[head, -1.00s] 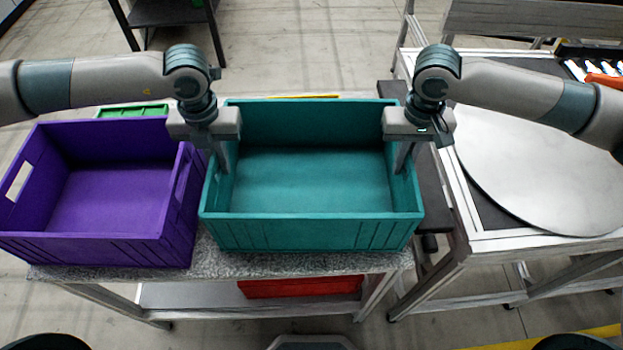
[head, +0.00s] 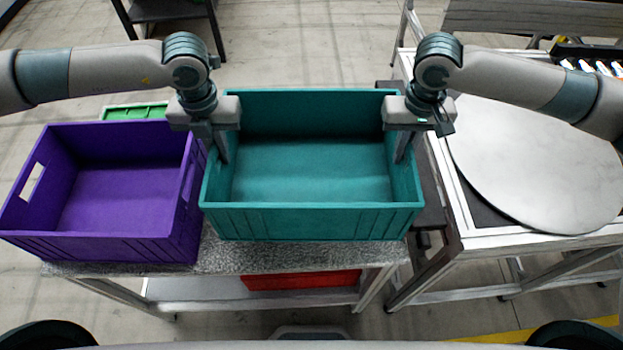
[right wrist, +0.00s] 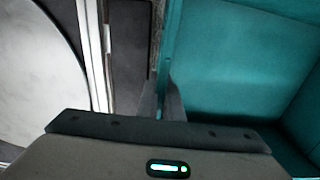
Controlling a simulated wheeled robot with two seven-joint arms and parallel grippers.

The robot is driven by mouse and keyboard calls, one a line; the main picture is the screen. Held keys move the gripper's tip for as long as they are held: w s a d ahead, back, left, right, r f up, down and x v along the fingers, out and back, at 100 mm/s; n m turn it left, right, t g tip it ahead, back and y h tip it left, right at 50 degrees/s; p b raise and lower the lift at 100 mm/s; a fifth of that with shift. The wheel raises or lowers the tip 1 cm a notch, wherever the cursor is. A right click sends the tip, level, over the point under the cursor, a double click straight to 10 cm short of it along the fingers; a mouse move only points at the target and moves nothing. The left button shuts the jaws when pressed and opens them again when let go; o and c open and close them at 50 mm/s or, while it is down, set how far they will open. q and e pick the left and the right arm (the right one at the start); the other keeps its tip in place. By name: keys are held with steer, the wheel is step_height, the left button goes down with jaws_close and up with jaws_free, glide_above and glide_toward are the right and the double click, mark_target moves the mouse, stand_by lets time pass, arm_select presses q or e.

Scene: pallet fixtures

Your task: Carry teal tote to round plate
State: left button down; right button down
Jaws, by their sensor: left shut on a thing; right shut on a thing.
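The teal tote (head: 312,222) is empty and is held level between my two grippers, in the middle of the head view. My left gripper (head: 222,150) is shut on its left wall. My right gripper (head: 402,148) is shut on its right wall. The right wrist view shows the tote's teal wall and inside (right wrist: 235,60) beside my right gripper (right wrist: 168,105). The tote appears slightly above the speckled table (head: 225,258). The round plate (head: 535,165), grey and flat, lies on a metal-framed stand to the right, partly behind my right arm.
An empty purple tote (head: 110,245) stands close to the left of the teal tote. A green bin (head: 135,111) is behind it. A red bin (head: 300,281) sits on the shelf below. A narrow gap separates the table from the plate's stand (head: 475,240).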

arm_select(q)
steer(key=shift+a, duration=0.1)
arm_select(e)
steer(key=shift+d, duration=0.1)
stand_by(0.3)
